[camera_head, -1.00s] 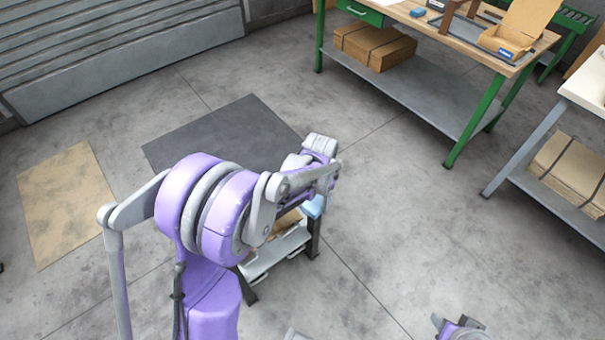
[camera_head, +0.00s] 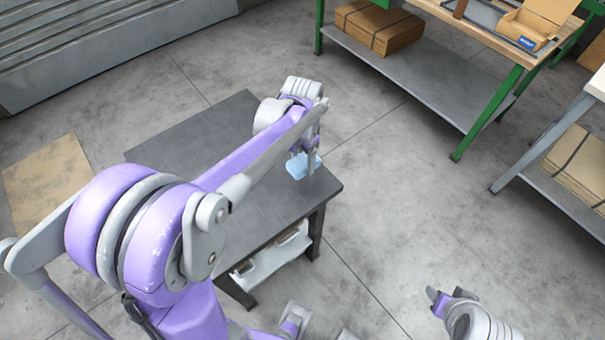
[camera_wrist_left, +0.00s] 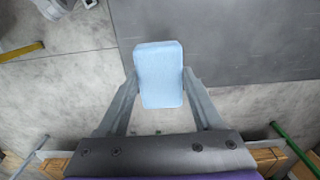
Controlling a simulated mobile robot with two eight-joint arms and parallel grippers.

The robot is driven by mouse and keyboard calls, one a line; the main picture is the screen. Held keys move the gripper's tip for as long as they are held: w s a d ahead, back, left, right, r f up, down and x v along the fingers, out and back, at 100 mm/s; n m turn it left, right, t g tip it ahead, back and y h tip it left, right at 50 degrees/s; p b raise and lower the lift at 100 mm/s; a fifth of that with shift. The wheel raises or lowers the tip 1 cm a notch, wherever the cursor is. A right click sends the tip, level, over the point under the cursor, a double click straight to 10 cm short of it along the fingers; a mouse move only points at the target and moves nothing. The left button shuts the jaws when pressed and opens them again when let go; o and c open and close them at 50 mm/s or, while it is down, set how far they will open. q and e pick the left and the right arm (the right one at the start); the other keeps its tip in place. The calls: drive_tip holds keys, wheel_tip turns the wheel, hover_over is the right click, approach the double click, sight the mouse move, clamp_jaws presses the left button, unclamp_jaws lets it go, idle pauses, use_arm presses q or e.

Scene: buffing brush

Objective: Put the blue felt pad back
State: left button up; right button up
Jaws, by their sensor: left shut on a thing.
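My left gripper (camera_head: 306,150) is shut on the blue felt pad (camera_head: 302,166). The pad is a light-blue rounded block near the right corner of a dark grey table (camera_head: 215,145) in the head view. In the left wrist view the pad (camera_wrist_left: 158,76) sits between the two grey fingertips and overlaps the table edge. Its height above the tabletop is hard to tell. My right gripper (camera_head: 448,297) is at the lower right of the head view, over floor, with its fingers apart and nothing between them.
The dark table's visible top is bare, and a pale shelf (camera_head: 272,260) shows below it. A green-legged workbench (camera_head: 440,85) stands at the upper right, with an open cardboard box (camera_head: 530,25) on top. Open concrete floor lies between them.

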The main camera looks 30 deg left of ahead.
sight(303, 170)
use_arm(q)
wheel_tip(303, 170, down, 4)
drive_tip(key=shift+s+d+f, duration=0.15)
drive_tip(key=shift+f, duration=0.05)
drive_tip(key=shift+f+b, duration=0.35)
drive_tip(key=shift+f, duration=1.7)
drive_tip(key=o, duration=1)
drive_tip(key=shift+f, duration=0.15)
drive_tip(key=o, duration=0.4)
drive_tip(key=shift+o, duration=0.2)
